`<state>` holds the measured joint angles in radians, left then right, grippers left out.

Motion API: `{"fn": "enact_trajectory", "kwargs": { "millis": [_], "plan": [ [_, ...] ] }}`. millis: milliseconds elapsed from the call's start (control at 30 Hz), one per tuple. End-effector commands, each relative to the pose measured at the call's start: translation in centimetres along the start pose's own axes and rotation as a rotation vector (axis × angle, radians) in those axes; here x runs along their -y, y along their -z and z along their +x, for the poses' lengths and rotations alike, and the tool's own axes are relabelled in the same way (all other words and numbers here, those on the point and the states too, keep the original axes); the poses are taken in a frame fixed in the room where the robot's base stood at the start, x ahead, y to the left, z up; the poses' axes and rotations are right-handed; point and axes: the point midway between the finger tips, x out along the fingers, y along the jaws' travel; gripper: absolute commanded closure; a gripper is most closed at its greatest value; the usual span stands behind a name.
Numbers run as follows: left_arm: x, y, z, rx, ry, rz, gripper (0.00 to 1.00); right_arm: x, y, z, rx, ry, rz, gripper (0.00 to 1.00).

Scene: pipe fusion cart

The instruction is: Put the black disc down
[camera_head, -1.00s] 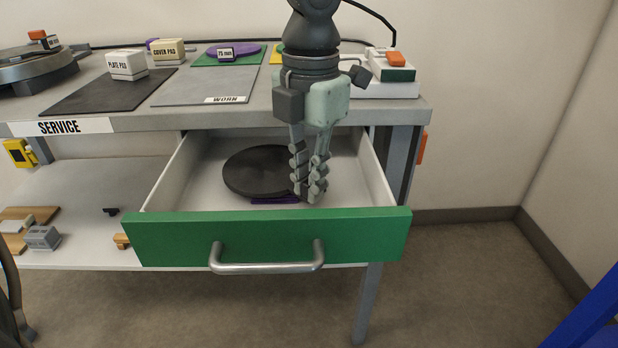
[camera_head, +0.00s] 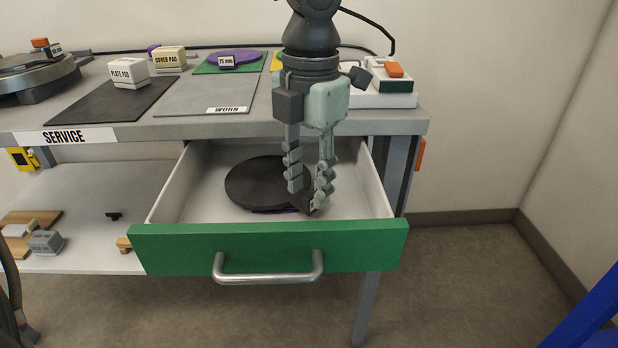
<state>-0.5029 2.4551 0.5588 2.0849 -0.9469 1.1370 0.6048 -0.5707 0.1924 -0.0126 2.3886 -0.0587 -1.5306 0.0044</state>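The black disc (camera_head: 258,182) lies in the open drawer (camera_head: 367,199), toward its middle, with a strip of purple showing under its near edge. A small dark block (camera_head: 309,204) with a pale mark shows at the disc's right, by the fingertips. My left gripper (camera_head: 308,188) points down into the drawer at the disc's right edge. Its fingers are spread apart, and the disc is not clamped between them. The left finger covers part of the disc's right side. I cannot tell whether a fingertip touches the block. My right gripper is not in view.
The drawer's green front (camera_head: 180,252) and metal handle (camera_head: 268,274) stand out below the grey worktop (camera_head: 195,128). The drawer's right side is bare.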

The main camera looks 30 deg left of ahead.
Motion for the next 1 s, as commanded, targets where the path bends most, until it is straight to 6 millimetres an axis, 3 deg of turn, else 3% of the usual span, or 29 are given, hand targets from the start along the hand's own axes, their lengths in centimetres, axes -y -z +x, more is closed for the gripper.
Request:
{"fn": "enact_trajectory", "kwargs": {
  "millis": [33,200,433,600,1000],
  "plan": [
    [0.0,-0.3,-1.8,0.015,-0.003,-0.001,0.67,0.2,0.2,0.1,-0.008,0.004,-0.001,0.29],
    [0.0,-0.2,-6.0,0.013,-0.003,-0.001,0.67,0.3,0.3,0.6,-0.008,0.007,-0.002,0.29],
    [0.0,-0.2,-10.0,0.009,-0.003,0.0,0.67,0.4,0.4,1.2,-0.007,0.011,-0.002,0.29],
    [0.0,-0.1,-11.2,0.007,-0.002,0.0,0.67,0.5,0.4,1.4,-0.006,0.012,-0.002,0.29],
    [0.0,-0.1,-11.4,0.007,-0.002,0.0,0.67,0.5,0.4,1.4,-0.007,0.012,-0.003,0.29]
  ]
}}
